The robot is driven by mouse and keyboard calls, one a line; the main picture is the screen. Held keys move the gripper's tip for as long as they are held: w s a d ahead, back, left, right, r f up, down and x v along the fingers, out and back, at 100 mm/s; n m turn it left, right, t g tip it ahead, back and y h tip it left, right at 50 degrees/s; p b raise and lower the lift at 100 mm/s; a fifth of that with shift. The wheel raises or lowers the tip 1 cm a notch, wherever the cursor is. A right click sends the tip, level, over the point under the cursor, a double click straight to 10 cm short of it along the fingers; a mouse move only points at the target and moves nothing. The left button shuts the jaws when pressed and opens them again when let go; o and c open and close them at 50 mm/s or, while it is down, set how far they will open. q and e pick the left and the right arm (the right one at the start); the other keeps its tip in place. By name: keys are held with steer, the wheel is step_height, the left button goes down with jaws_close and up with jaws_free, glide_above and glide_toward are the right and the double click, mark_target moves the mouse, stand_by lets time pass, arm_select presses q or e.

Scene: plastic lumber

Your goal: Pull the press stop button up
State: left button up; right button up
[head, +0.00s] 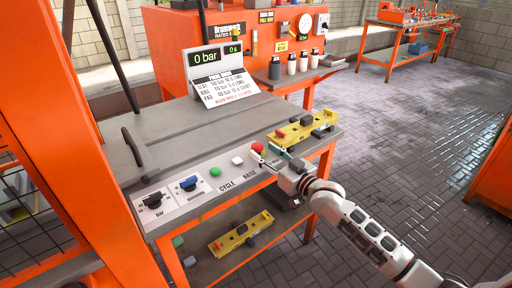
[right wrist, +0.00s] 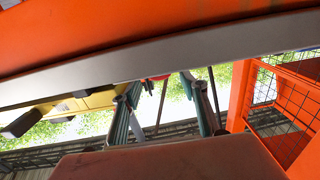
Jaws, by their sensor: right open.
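The press stop button is a red mushroom button (head: 257,147) at the right end of the grey control panel (head: 205,187) on the press table. My right gripper (head: 268,159) is open right beside it, reaching in from the right. In the right wrist view, the two fingers of the right gripper (right wrist: 160,95) stand apart, and a sliver of red (right wrist: 156,78), likely the button, shows between the tips. A grey edge hides most of it, so I cannot tell whether the fingers touch it. My left gripper is not in view.
A yellow fixture (head: 292,131) lies just behind the right gripper. A display sign (head: 222,78) stands behind. Open floor (head: 430,130) lies to the right.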

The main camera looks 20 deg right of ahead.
mark_target(261, 150)
steer(key=x, duration=0.3)
steer(key=shift+w+a+f+b, duration=0.1)
steer(key=shift+w+f+b, duration=0.1)
steer(key=shift+w+b, duration=0.15)
steer(key=shift+w+a+r, duration=0.1)
steer(key=shift+w+a, duration=0.1)
steer(key=shift+w, duration=0.25)
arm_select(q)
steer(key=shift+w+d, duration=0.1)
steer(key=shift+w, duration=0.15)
